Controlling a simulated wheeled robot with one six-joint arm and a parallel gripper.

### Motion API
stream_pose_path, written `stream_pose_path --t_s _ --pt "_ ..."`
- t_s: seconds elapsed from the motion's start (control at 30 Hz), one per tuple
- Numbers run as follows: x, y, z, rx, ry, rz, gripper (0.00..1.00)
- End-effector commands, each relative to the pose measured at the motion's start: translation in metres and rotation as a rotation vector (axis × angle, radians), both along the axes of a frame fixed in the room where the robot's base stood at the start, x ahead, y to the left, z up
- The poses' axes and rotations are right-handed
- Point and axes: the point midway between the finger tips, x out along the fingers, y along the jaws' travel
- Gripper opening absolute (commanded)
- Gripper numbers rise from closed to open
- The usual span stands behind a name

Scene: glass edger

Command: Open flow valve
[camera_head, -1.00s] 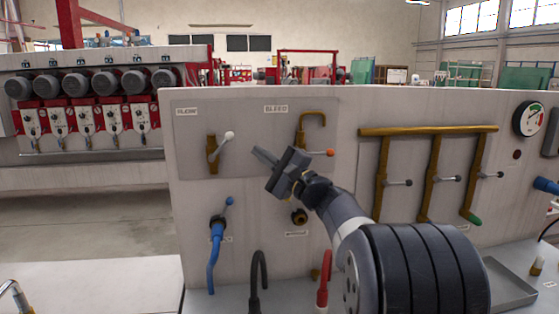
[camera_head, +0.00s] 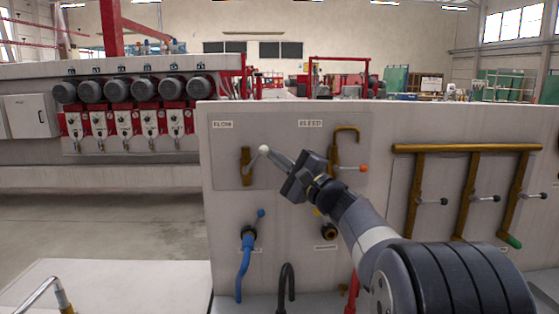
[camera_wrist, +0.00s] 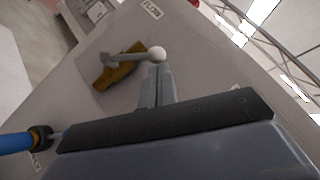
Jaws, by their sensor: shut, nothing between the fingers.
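The flow valve (camera_head: 246,168) is a brass body on the grey panel under the FLOW label, with a lever that angles up and right to a white ball knob (camera_head: 264,149). It also shows in the wrist view as a brass body (camera_wrist: 118,70) with the white knob (camera_wrist: 157,53). My gripper (camera_head: 272,154) is shut and empty, with its fingertips at the knob's lower right. In the wrist view the fingertips (camera_wrist: 157,68) are just below the knob. I cannot tell whether they touch it.
The bleed valve's orange-tipped lever (camera_head: 362,168) is just right of my gripper. A blue-handled valve with a blue hose (camera_head: 243,262) is below. Brass pipes with several levers (camera_head: 466,149) are at the right. Open floor lies left of the panel.

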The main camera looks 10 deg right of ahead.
Motion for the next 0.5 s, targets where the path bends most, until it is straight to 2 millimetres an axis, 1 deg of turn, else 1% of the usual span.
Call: stream_pose_path --t_s 0.27,0.5 --pt "0.0 0.002 0.004 -0.042 0.008 0.001 0.0" --pt "0.001 0.005 0.013 -0.133 0.025 -0.001 0.0"
